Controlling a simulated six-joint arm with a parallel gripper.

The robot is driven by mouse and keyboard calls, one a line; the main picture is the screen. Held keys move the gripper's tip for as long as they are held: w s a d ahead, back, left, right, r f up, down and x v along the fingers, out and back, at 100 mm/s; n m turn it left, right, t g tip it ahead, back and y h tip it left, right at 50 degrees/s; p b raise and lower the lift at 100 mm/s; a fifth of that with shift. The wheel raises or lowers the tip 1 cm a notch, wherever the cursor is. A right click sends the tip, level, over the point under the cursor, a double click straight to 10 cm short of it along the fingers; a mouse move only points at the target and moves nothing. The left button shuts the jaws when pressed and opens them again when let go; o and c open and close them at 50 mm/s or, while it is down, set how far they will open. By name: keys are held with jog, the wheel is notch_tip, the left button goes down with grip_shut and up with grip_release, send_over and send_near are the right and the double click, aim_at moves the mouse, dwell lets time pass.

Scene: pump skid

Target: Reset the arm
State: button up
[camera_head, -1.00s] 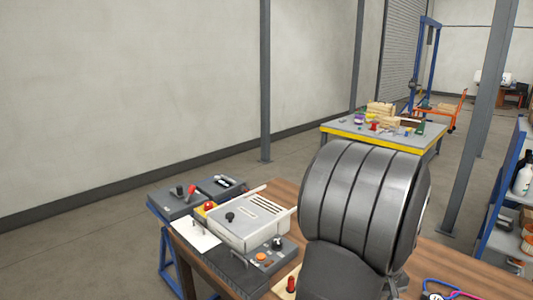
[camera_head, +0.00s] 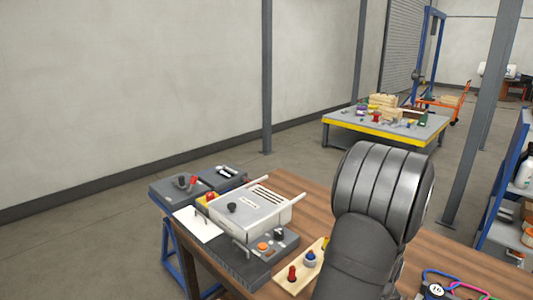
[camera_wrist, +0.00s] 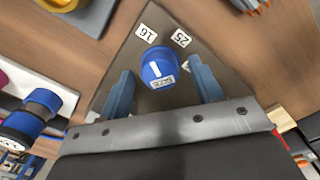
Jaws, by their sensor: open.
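My gripper (camera_wrist: 162,95) shows in the wrist view with its two blue-grey fingers apart. A blue round knob (camera_wrist: 158,67) with a white mark lies between and just beyond the fingertips, on a grey plate (camera_wrist: 128,55) with tags reading 16 and 25. The fingers do not appear to touch the knob, though the gap in depth is hard to judge. In the head view, my dark arm stands over the right part of the wooden bench (camera_head: 450,258), and the gripper itself is hidden there.
A wooden board with coloured pegs (camera_head: 292,280) is close beside my arm. Stethoscope-like coloured cables (camera_head: 455,285) lie at right. A yellow-edged table (camera_head: 385,132) stands behind.

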notch_tip(320, 180, up, 17)
notch_tip(320, 180, down, 17)
jog(key=shift+f, duration=0.2)
jog(key=shift+r+m, duration=0.2)
jog(key=shift+m, duration=0.6)
jog(key=m, duration=1)
jog(key=shift+m, duration=2.1)
